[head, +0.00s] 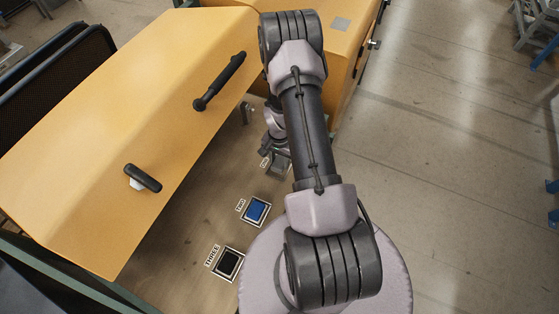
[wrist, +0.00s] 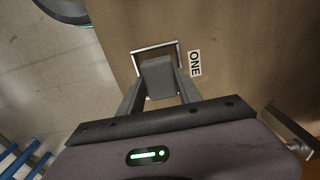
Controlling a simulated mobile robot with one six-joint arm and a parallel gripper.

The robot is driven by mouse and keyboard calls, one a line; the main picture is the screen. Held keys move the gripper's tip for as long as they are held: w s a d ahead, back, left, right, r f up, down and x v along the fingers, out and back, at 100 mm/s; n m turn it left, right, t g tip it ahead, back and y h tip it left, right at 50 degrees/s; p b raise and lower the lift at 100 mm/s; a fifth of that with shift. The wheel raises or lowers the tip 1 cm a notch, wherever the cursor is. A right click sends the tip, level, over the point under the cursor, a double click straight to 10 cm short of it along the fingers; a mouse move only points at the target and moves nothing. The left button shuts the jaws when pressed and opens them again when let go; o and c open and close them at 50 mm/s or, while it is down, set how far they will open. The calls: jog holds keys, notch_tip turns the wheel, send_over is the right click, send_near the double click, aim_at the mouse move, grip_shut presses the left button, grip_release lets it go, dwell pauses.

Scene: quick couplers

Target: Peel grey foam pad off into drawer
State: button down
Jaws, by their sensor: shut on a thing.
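The grey foam pad (wrist: 156,76) shows in the wrist view as a grey block within a white-edged square beside the label ONE. My gripper (wrist: 158,84) is shut on it, with a finger on each side. The pad overlaps the square's frame; I cannot tell whether it still touches the surface. In the head view my gripper (head: 274,157) is low by the tan board, partly behind my arm, and the pad cannot be made out there. No open drawer can be clearly told.
A blue square (head: 256,211) labelled TWO and a black square (head: 229,264) labelled THREE lie on the tan board (head: 190,235). The orange unit (head: 90,140) at left carries a black bar handle (head: 220,81) and a black knob (head: 143,178). Open floor (head: 440,150) lies right.

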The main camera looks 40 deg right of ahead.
aim_at(279, 162)
jog(key=shift+r, duration=0.45)
jog(key=shift+r+p, duration=1.35)
jog(key=shift+r, duration=0.7)
jog(key=shift+f, duration=0.1)
